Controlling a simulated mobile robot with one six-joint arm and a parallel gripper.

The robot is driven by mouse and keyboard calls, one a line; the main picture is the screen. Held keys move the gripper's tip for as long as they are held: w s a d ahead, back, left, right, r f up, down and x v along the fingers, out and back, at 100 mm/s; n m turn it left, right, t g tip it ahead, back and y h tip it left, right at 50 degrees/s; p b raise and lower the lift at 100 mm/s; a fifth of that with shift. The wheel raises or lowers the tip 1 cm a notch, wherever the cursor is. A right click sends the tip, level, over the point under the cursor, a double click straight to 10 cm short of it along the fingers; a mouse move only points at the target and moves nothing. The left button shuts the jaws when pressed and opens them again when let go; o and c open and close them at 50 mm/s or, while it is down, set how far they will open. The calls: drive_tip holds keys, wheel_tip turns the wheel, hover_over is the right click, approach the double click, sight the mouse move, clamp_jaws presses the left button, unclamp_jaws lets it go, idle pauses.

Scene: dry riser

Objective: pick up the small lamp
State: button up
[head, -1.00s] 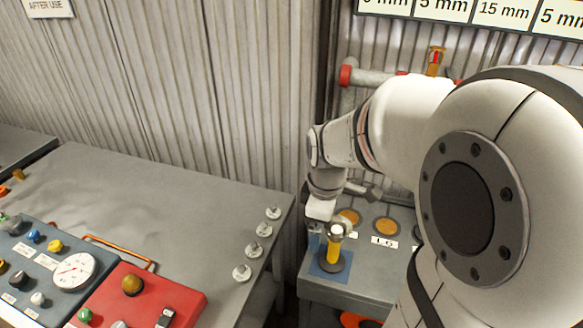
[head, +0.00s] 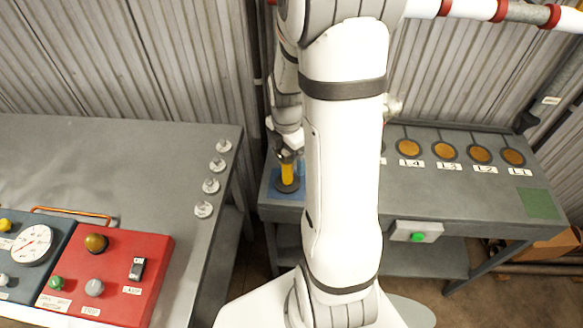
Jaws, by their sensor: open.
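The small lamp (head: 287,174) has a yellow body and a dark round base. It stands upright on a blue square (head: 297,193) at the left end of the grey bench on the right. My gripper (head: 287,156) points down at the lamp's top and is open. The fingers are small and dark here, and they hide the lamp's head. I cannot tell whether they touch it or stand around it.
The grey bench (head: 450,185) has several orange discs, labels, a green square (head: 538,204) and a green button box (head: 416,232). A gap separates it from the left table (head: 110,165), which carries a red control box (head: 135,255) and several knobs.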

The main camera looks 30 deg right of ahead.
drive_tip(key=shift+f, duration=1.1)
drive_tip(key=shift+c, duration=0.5)
clamp_jaws()
